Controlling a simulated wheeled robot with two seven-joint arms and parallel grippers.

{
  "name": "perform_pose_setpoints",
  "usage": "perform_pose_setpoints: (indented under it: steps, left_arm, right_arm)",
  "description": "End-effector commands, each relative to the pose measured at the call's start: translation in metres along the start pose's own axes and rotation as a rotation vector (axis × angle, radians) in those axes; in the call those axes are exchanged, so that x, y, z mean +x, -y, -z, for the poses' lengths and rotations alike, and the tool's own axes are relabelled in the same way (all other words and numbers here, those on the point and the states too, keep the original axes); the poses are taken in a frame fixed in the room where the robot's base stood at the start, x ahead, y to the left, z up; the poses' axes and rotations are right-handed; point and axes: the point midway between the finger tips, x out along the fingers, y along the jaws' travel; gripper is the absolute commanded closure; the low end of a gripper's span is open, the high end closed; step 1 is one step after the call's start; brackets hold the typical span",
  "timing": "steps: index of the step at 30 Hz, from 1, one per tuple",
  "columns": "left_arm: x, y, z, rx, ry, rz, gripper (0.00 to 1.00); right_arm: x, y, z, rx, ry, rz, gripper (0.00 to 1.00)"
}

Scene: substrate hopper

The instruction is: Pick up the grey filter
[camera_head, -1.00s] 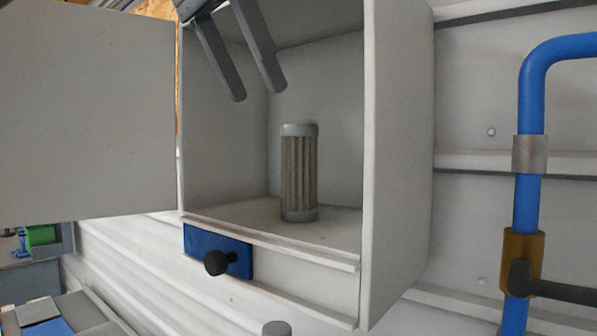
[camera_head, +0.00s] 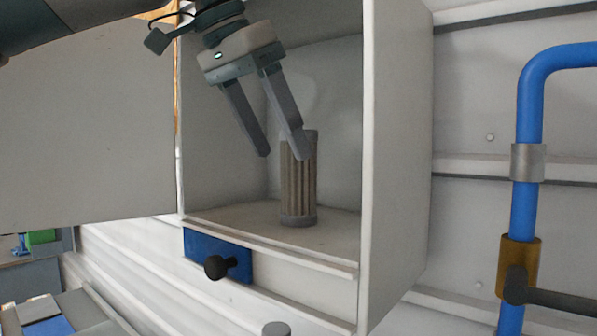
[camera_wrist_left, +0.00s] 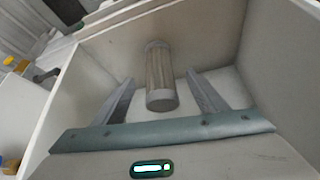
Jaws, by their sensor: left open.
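The grey filter (camera_head: 298,190), a pleated cylinder with grey end caps, stands upright on the floor of an open grey cabinet (camera_head: 398,150). My left gripper (camera_head: 283,155) is open and empty, reaching down into the cabinet from the upper left. In the head view one finger overlaps the filter's top and hides part of it. In the left wrist view the filter (camera_wrist_left: 160,78) shows between the two spread fingers, a little beyond their tips. I cannot tell whether a finger touches it. My right gripper is not in view.
The cabinet door (camera_head: 85,130) stands open at the left. The cabinet's side walls and front lip (camera_head: 270,248) bound the space around the filter. A blue plate with a black knob (camera_head: 217,266) sits below the opening. A blue pipe (camera_head: 527,150) runs at the right.

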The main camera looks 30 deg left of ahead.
Motion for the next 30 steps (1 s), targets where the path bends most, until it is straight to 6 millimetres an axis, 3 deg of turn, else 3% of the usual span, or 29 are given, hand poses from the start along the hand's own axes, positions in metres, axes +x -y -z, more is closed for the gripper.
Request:
perform_pose_setpoints:
  steps: [7,23,30]
  left_arm:
    - [0.03,0.0,0.0,0.0,0.001,-0.001,0.34]
    - [0.038,-0.001,0.001,0.0,0.001,-0.001,0.34]
    - [0.063,-0.002,0.002,0.001,0.003,-0.001,0.34]
  right_arm:
    - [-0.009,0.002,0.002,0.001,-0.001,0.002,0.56]
    - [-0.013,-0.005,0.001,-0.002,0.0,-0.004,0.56]
    - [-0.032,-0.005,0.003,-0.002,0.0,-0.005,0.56]
